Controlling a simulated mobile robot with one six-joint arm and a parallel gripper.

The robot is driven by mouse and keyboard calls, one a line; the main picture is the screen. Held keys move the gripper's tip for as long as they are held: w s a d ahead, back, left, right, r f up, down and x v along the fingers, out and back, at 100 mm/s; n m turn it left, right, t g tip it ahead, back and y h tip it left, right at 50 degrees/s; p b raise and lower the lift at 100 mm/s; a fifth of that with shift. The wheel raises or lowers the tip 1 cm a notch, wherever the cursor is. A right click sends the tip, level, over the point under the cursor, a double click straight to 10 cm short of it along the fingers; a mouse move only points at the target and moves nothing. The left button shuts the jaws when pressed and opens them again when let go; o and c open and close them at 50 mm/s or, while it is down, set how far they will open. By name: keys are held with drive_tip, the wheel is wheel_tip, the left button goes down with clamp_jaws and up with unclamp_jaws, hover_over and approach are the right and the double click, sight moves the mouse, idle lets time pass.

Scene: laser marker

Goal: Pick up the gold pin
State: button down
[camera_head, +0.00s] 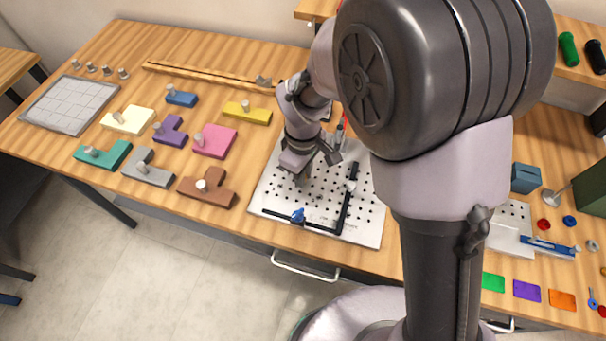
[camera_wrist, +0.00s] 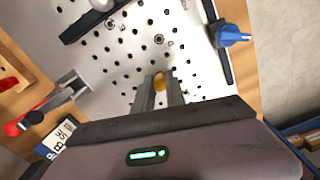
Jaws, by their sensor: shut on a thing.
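The gold pin (camera_wrist: 159,82) shows as a small golden tip between the two fingertips in the wrist view. My gripper (camera_wrist: 158,88) is shut on it, over the white perforated plate (camera_wrist: 135,45). Whether the pin still sits in a hole or is clear of the plate, I cannot tell. In the head view my gripper (camera_head: 301,176) points down at the left part of the plate (camera_head: 365,232), and the pin is hidden there.
Black bars with a blue clamp (camera_head: 298,215) edge the plate's front and right side. Coloured blocks with knobs, such as the brown one (camera_head: 207,189), lie to the left. A red-handled tool (camera_wrist: 30,118) lies beside the plate.

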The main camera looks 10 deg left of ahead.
wheel_tip(320, 180, up, 3)
drive_tip(key=shift+r+p, duration=0.1)
drive_tip(key=shift+p, duration=0.6)
drive_tip(key=s+a, duration=0.1)
drive_tip(key=s, duration=0.4)
drive_tip(key=s+a+p, duration=0.1)
drive_tip(key=s, duration=0.4)
drive_tip(key=s+r+p, duration=0.1)
drive_tip(key=s, duration=0.4)
drive_tip(key=shift+s+a+r, duration=0.1)
drive_tip(key=shift+s+a, duration=0.3)
